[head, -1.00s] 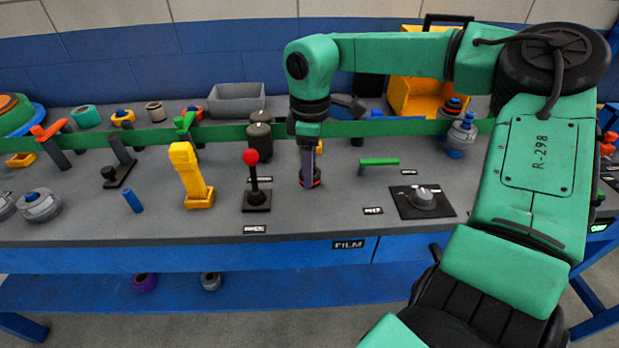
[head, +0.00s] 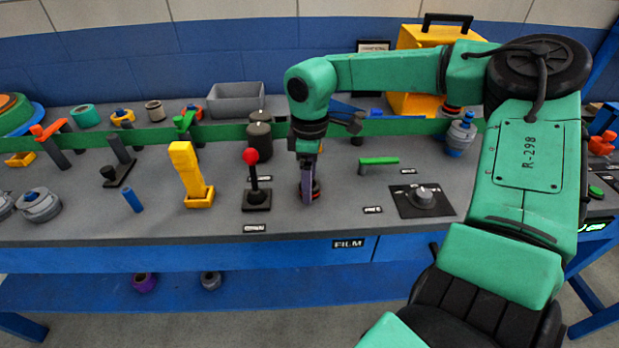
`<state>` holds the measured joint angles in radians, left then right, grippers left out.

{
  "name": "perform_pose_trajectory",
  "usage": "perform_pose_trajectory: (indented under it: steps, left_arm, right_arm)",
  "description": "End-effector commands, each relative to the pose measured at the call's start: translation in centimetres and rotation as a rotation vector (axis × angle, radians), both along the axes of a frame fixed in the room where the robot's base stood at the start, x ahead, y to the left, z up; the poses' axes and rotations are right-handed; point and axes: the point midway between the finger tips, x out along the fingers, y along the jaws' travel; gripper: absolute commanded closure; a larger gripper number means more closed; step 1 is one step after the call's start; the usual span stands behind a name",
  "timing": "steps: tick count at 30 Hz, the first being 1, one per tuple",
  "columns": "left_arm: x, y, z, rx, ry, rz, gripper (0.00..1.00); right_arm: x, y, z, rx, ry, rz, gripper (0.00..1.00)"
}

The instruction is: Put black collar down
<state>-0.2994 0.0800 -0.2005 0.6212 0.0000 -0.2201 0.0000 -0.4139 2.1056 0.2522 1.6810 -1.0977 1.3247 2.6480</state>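My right gripper (head: 308,195) points straight down near the middle of the bench, between the red-knobbed lever and the green handle. A small dark piece with reddish edges (head: 315,188) shows right at its fingertips, low over or on the bench top. It may be the black collar, but the fingers partly hide it. I cannot tell whether the fingers are shut on it or just apart from it. My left gripper is not in view.
A red-knobbed lever (head: 252,180) stands close left of the gripper, with a yellow upright part (head: 190,175) beyond. A green handle (head: 379,161) and a rotary knob (head: 424,196) are on the right. A green rail (head: 225,133) runs behind. The bench front is mostly clear.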

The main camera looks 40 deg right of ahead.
Motion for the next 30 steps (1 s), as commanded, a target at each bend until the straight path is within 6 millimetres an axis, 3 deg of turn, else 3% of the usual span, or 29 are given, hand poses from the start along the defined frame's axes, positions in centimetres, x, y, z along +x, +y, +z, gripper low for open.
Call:
perform_pose_trajectory:
  steps: [5,12,15,30]
  left_arm:
    - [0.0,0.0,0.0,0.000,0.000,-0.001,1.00]
    - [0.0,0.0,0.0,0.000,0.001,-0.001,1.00]
    - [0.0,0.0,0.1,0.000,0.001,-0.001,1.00]
    - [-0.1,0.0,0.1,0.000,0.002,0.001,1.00]
  right_arm:
    - [0.1,0.0,3.5,-0.001,-0.006,0.000,0.12]
    - [0.0,0.0,10.0,-0.003,-0.003,0.000,0.12]
    - [0.0,0.0,11.5,-0.001,0.000,-0.001,0.12]
    - [0.0,0.0,12.1,0.001,0.001,0.001,0.12]
